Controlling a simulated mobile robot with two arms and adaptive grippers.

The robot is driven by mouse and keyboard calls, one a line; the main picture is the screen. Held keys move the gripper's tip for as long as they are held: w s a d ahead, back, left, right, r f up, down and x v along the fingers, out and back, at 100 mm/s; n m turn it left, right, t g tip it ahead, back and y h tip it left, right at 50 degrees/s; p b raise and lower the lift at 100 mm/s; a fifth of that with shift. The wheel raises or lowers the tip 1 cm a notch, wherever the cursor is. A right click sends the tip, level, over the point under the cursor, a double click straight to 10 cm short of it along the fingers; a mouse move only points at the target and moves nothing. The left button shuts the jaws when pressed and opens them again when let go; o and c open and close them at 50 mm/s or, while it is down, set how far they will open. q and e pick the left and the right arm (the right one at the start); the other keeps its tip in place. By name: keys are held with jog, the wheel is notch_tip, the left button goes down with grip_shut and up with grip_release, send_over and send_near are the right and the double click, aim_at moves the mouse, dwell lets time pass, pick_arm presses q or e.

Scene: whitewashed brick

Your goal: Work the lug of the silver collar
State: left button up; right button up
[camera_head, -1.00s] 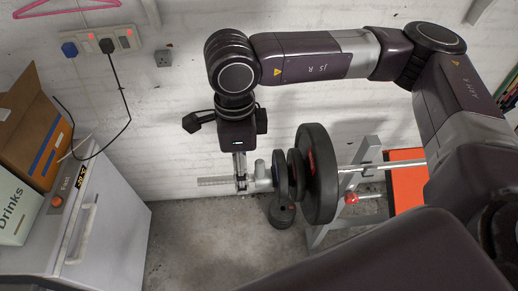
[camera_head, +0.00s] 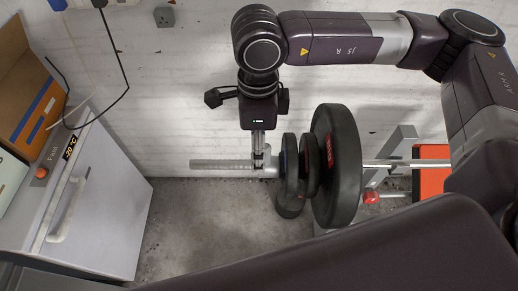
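The silver collar (camera_head: 269,167) sits on the bar's sleeve against the outermost small dark plate. The bare ridged end of the sleeve (camera_head: 220,165) sticks out to its left. My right gripper (camera_head: 259,162) points down from above, its fingertips at the collar's left part. The fingers look narrow and close together, and they hide part of the collar. I cannot make out the lug, nor whether the fingers are shut on it. My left gripper is not in view.
A large black plate (camera_head: 337,165) and smaller plates (camera_head: 290,166) are on the bar beside the collar. A grey rack with a red knob (camera_head: 371,197) stands to the right. A grey appliance (camera_head: 95,215) stands left. The floor between is clear.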

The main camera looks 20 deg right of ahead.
jog(key=shift+f, duration=0.35)
notch_tip(320, 180, down, 6)
jog(key=shift+r+p, duration=0.15)
jog(key=shift+p, duration=1.1)
jog(key=shift+f, duration=0.55)
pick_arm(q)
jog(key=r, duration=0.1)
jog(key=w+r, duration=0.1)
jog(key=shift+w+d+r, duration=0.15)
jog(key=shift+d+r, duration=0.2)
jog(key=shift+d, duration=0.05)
